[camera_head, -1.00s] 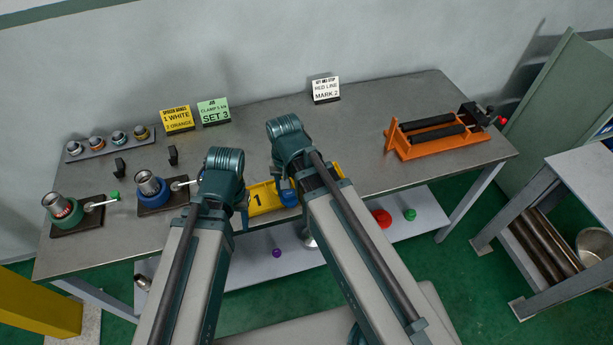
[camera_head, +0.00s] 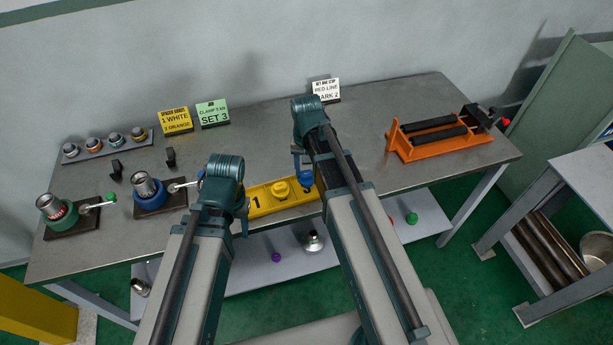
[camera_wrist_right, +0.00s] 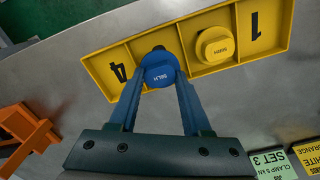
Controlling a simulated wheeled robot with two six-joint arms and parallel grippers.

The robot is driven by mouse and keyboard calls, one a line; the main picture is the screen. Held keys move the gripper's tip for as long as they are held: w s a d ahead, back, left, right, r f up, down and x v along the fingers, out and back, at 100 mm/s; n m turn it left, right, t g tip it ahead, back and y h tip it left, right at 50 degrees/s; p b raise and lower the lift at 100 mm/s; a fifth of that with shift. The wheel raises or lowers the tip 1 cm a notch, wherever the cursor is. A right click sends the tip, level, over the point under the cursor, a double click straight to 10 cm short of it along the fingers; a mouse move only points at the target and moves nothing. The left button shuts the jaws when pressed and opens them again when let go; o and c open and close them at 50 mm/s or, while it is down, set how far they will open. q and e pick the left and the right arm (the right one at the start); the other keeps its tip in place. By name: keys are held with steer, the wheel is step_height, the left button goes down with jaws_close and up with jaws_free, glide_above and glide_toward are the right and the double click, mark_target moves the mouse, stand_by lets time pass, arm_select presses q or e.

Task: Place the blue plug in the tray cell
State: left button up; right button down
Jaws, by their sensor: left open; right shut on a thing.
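The yellow tray (camera_head: 262,211) lies near the front edge of the table, with cells marked 1 and 4 at its two ends in the wrist view (camera_wrist_right: 262,58). A yellow plug (camera_head: 281,188) sits in a middle cell; it also shows in the wrist view (camera_wrist_right: 214,46). My right gripper (camera_wrist_right: 157,86) is shut on the blue plug (camera_wrist_right: 158,72), over the tray beside the 4 cell. The blue plug (camera_head: 304,181) is partly hidden by the gripper in the head view; I cannot tell its height. My left gripper (camera_head: 243,218) is open, left of the tray's 1 end.
Two vises, green (camera_head: 55,212) and blue (camera_head: 150,190), stand at the left. Sign cards (camera_head: 212,114) line the back. An orange vise (camera_head: 438,137) stands at the right, with clear tabletop between. Loose parts, including a purple knob (camera_head: 276,257), lie on the lower shelf.

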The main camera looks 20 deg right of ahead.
mark_target(306, 173)
step_height(306, 173, down, 2)
steer(key=shift+f+b, duration=0.1)
steer(key=shift+b, duration=0.45)
arm_select(q)
step_height(306, 173, down, 2)
steer(key=shift+f, duration=0.15)
arm_select(e)
steer(key=shift+c, duration=1.8)
jaws_free()
step_height(306, 173, up, 12)
steer(key=p, duration=1.2)
arm_select(q)
step_height(306, 173, up, 12)
arm_select(e)
steer(key=s+a+n+h, duration=0.1)
steer(key=s+a+n, duration=0.6)
steer(key=s+a, duration=0.3)
steer(key=s, duration=0.4)
steer(key=shift+s+a+r+n, duration=0.2)
steer(key=shift+a+n, duration=0.05)
steer(key=shift+n, duration=0.15)
